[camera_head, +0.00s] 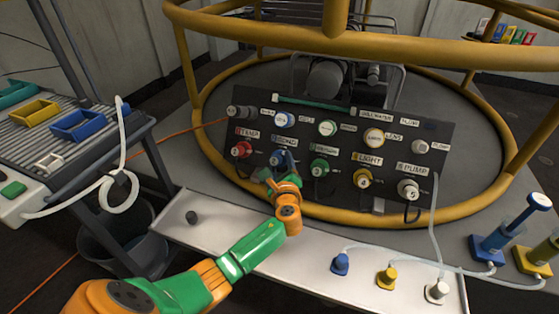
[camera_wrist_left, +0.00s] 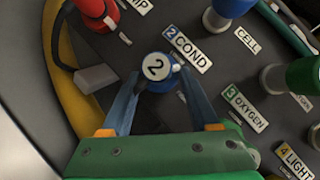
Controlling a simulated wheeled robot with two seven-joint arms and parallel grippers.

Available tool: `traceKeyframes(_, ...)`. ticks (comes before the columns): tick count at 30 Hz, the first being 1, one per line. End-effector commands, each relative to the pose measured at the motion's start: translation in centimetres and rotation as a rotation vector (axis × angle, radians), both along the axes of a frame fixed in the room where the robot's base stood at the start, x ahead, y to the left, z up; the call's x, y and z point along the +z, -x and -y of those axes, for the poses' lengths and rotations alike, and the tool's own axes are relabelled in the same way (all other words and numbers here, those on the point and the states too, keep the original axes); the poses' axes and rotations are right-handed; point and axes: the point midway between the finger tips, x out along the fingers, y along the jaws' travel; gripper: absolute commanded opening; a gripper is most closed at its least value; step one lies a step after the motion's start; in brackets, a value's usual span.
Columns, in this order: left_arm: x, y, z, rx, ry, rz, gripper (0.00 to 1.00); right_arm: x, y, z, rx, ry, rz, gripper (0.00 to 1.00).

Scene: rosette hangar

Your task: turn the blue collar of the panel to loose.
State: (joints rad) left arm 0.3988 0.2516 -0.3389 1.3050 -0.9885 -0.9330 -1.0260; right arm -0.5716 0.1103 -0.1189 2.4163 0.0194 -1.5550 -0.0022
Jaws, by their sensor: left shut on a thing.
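The dark panel (camera_head: 335,197) stands tilted inside a yellow ring frame and carries labelled fittings. The blue collar (camera_head: 277,157) sits in its lower row by the COND label. In the left wrist view the blue collar (camera_wrist_left: 172,70) shows around a white cap marked 2. My left gripper (camera_head: 279,170) reaches it from the front. In the left wrist view the fingers of my left gripper (camera_wrist_left: 158,84) lie on both sides of the collar, shut on it. The fingers hide part of its sides. My right gripper is out of view.
A red collar (camera_head: 241,150) and a green collar (camera_head: 319,168) flank the blue one closely. A grey shelf (camera_head: 300,250) below the panel holds blue, yellow and white plugs with hoses. A yellow rail (camera_head: 400,48) crosses above. A cart (camera_head: 55,150) with bins stands left.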

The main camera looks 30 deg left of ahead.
Motion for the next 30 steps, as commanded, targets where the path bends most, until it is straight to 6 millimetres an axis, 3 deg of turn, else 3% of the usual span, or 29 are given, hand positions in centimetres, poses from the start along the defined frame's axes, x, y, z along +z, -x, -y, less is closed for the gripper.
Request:
traceKeyframes(15,0.6,-0.3,0.2,0.209,0.324,0.077,0.06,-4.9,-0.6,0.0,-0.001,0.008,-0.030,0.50)
traceKeyframes(30,0.6,-0.4,0.2,0.274,0.425,0.102,0.06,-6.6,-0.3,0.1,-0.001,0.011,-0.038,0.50)
